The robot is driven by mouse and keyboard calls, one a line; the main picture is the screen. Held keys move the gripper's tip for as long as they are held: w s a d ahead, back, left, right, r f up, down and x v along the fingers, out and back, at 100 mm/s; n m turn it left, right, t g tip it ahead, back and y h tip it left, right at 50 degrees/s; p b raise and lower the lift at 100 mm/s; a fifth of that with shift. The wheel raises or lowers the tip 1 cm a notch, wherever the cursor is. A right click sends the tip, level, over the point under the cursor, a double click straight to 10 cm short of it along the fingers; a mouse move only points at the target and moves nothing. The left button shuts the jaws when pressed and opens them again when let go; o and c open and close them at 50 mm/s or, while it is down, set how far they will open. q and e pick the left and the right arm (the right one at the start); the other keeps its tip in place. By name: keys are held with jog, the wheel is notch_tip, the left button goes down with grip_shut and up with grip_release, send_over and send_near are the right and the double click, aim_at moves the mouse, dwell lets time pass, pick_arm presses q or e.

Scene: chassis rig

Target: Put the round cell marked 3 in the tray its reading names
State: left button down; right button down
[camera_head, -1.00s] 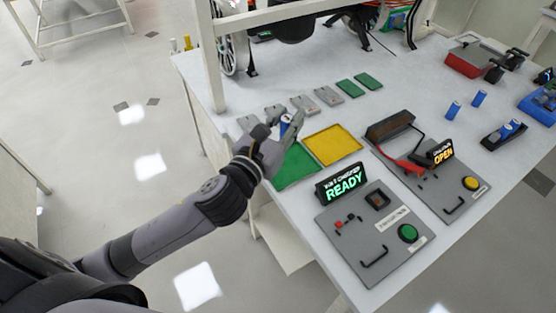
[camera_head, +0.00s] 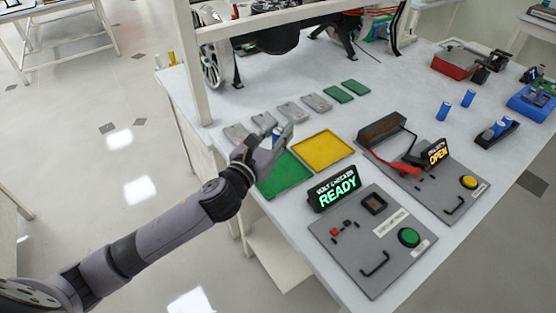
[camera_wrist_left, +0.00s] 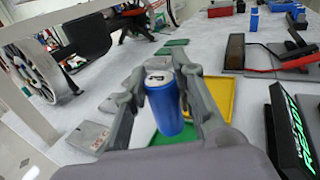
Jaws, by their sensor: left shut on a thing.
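My left gripper (camera_head: 272,146) is shut on a blue round cell (camera_wrist_left: 165,102), which stands upright between the fingers in the left wrist view. A dark mark shows on its pale top, too small to read surely. The gripper is at the green tray (camera_head: 284,177), over its far left part. The yellow tray (camera_head: 322,151) lies just right of the green one and looks empty. The volt checker (camera_head: 368,238) has a lit sign (camera_head: 334,190) reading READY. My right gripper is not in view.
A second panel (camera_head: 446,187) shows OPEN. Blue cells stand upright (camera_head: 444,110) and one lies in a black holder (camera_head: 497,132) at right. Grey plates (camera_head: 289,112) and green plates (camera_head: 346,91) lie behind the trays. A white frame post (camera_head: 192,65) rises at left.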

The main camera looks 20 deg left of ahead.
pick_arm(q)
notch_tip(320, 180, down, 4)
jog(key=shift+r+b, duration=0.2)
jog(key=shift+b, duration=0.1)
notch_tip(320, 180, down, 4)
jog(key=shift+r+b, duration=0.25)
jog(key=shift+b, duration=0.3)
jog(key=shift+f, duration=0.3)
jog(key=shift+f, duration=0.1)
jog(key=c, duration=1.8)
grip_release()
jog(key=shift+f, duration=0.15)
jog(key=o, duration=0.5)
jog(key=shift+c, duration=0.2)
